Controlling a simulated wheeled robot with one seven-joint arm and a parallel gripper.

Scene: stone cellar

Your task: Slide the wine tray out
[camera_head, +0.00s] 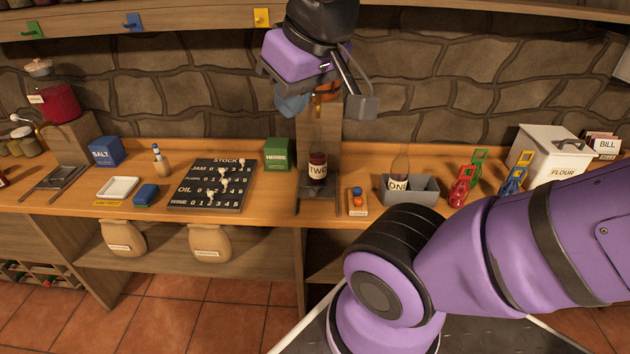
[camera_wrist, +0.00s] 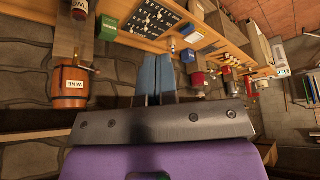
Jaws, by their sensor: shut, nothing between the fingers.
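My gripper (camera_head: 291,104) is shut and empty, high above the counter and left of the small wine barrel. Its blue fingers, pressed together, also show in the wrist view (camera_wrist: 157,76). The orange-brown barrel (camera_head: 327,93) is partly hidden behind my wrist; its WINE label shows in the wrist view (camera_wrist: 70,88). It is mounted on a wooden stand (camera_head: 310,128). A dark bottle (camera_head: 317,168) labelled TWO stands upright below the barrel. Under the bottle is a dark flat tray (camera_head: 317,191) at the counter's front, which I take as the wine tray. My gripper is well apart from it.
Left of the tray are a green box (camera_head: 277,154) and a STOCK board (camera_head: 212,184). Right are a small holder with coloured pieces (camera_head: 357,203) and a grey bin (camera_head: 425,189) holding a bottle. An overhead shelf (camera_head: 190,18) runs along the wall.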

